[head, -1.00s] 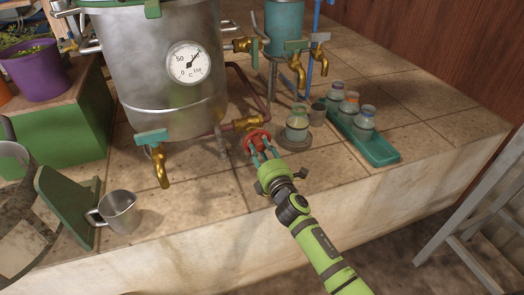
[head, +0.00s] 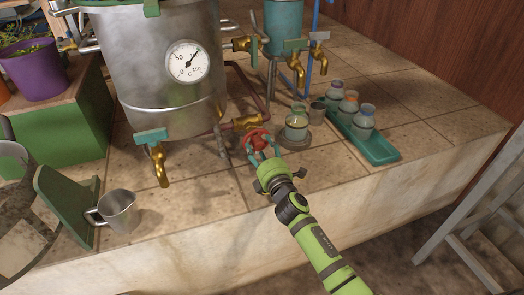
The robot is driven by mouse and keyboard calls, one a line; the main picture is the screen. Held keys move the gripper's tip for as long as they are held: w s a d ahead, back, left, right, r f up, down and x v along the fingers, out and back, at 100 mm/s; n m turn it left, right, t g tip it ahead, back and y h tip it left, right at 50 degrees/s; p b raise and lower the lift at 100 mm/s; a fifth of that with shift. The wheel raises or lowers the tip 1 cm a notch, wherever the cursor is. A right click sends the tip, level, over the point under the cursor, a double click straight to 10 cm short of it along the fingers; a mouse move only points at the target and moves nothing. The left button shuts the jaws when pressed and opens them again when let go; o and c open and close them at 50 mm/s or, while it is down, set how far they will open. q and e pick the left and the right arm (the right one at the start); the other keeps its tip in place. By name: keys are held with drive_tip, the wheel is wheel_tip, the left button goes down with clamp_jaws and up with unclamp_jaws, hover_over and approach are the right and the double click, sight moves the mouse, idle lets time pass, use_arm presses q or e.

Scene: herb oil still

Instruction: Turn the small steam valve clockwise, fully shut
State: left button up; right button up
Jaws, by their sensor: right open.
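The small steam valve has a red handwheel (head: 256,138) below a brass body (head: 247,122) on the pipe at the foot of the steel still (head: 172,65). My right gripper (head: 264,155) is at the red wheel, with its two teal fingers apart, one to each side of the wheel's near part. The fingers overlap the wheel in the picture; I cannot tell whether they touch it. The wheel's marking, if any, is too small to read. My left gripper is not in view.
A glass jar (head: 296,127) on a round base stands just right of the wheel. A green tray (head: 378,150) with several jars is further right. A brass tap (head: 158,165) and a metal cup (head: 118,211) are at left. The tiled front edge is clear.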

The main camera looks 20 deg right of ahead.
drive_tip(key=s, duration=1.2)
drive_tip(key=shift+d, duration=0.25)
idle(0.8)
